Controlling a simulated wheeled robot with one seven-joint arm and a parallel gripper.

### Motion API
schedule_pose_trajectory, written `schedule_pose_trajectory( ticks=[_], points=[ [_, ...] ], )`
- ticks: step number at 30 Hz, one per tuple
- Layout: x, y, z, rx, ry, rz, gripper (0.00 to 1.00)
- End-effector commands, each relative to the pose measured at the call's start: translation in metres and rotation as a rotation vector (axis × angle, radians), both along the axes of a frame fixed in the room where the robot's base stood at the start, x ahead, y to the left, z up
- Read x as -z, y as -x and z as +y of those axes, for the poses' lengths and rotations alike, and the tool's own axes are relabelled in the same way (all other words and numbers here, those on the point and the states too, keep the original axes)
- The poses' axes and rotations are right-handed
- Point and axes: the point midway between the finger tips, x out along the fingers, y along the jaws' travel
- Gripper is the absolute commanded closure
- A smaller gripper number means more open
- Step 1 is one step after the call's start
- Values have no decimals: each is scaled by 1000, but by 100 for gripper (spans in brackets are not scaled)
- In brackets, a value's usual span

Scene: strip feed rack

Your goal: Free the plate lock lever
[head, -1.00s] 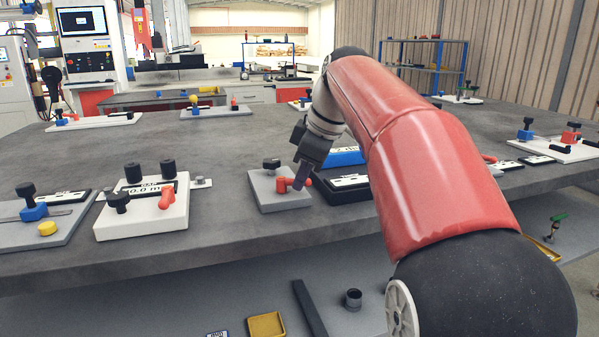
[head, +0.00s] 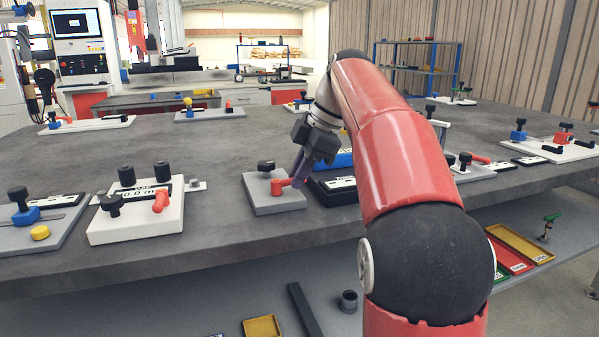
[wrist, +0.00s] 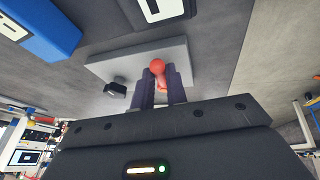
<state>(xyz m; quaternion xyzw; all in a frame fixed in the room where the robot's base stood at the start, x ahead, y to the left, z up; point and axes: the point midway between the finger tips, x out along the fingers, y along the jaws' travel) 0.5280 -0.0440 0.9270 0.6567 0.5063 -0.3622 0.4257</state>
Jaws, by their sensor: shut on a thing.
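The red lever (head: 281,184) sits on a small light-grey plate (head: 262,203) at the front of the bench, beside a black knob (head: 266,167). My gripper (head: 297,178) reaches down from the right and is shut on the lever. In the wrist view the two dark fingers (wrist: 160,82) close around the red lever (wrist: 158,70), its round red end showing between the tips. The plate also shows there (wrist: 115,66), with the black knob (wrist: 115,89) to the left. The fingers hide part of the lever.
A white plate (head: 105,229) with black knobs and another red lever stands to the left. A black-framed label block (head: 336,190) and a blue block (head: 340,159) are close on the right. Bare bench lies in front.

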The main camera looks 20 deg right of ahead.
Motion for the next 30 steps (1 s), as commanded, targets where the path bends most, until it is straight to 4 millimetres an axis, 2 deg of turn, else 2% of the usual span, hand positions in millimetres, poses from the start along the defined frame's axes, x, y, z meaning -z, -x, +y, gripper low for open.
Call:
schedule_pose_trajectory(
  ticks=[8, 9, 13, 23, 30],
  points=[
    [-1, 0, 0, 0, 0, -3, 100],
    [-1, 0, 0, 0, 0, -3, 81],
    [-1, 0, 0, 1, 0, -2, 64],
    [-3, 0, -1, 2, 0, -1, 64],
    [-33, 7, -14, 2, 0, -5, 64]
  ],
)
